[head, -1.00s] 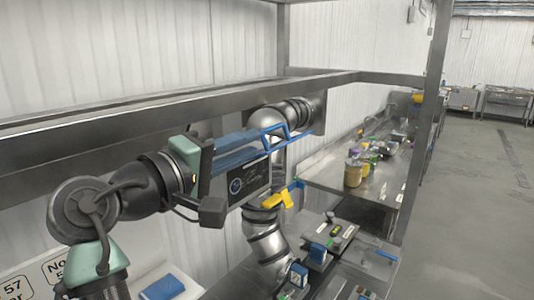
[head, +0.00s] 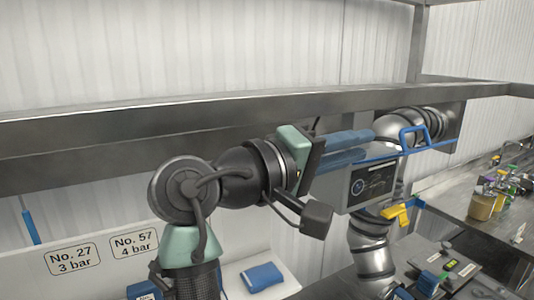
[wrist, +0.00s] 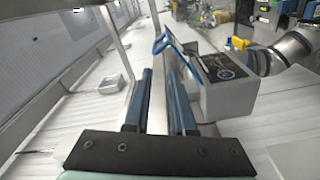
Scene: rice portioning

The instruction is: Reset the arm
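My gripper (head: 345,147) is raised in front of the metal frame, with its blue fingers pointing right. In the wrist view my gripper (wrist: 161,75) shows two blue fingers apart with nothing between them, so it is open and empty. My arm reaches up from the lower left of the head view. In the head view, the fingers appear in front of or just above a grey box with a dark screen (head: 372,183); whether they touch is unclear. The box also shows right of the fingers in the wrist view (wrist: 222,66).
A steel beam (head: 100,130) runs behind my arm. A silver ribbed pipe (head: 372,250) with a yellow handle (head: 398,212) stands behind the box. A blue packet (head: 261,277) lies on a white surface below. Jars (head: 482,206) stand on a counter at right.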

